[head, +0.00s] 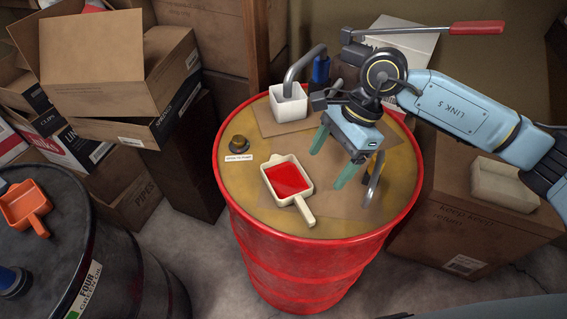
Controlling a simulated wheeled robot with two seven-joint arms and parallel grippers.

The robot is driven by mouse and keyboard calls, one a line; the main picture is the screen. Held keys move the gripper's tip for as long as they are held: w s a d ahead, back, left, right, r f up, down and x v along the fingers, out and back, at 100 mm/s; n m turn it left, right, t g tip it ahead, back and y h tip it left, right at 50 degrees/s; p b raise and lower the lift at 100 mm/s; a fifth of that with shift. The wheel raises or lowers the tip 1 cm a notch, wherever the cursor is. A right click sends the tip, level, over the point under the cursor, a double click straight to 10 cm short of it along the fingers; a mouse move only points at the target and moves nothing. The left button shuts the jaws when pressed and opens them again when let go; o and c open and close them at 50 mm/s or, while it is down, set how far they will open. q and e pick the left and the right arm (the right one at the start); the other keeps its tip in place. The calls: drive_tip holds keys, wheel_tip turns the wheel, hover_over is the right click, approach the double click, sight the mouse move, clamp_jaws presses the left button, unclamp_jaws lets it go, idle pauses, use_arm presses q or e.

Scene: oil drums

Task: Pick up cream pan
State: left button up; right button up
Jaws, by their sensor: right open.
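The cream pan (308,211) lies on top of the red oil drum (310,258), with a red layer inside and its short handle pointing toward the lower right. My right gripper (329,164) comes in from the right and hangs over the drum top. Its two green fingers are apart with nothing between them. It is above and to the right of the pan, not visibly touching it. My left gripper is out of view.
A black drum (120,262) at left holds an orange pan (25,206). Cardboard boxes (110,62) crowd the left and right.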

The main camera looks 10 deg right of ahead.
hover_over(305, 207)
drive_tip(key=d, duration=0.2)
wheel_tip(305, 207, down, 6)
drive_tip(key=x, duration=0.1)
drive_tip(key=p+x, duration=0.1)
drive_tip(key=x, duration=0.1)
drive_tip(key=shift+w+d, duration=0.2)
drive_tip(key=shift+d, duration=0.05)
drive_tip(key=shift+x, duration=1.25)
drive_tip(key=shift+w+f, duration=0.1)
drive_tip(key=shift+f, duration=0.35)
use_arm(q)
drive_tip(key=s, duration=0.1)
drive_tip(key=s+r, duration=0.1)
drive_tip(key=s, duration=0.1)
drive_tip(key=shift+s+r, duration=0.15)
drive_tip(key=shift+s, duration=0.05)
use_arm(e)
drive_tip(key=c, duration=1)
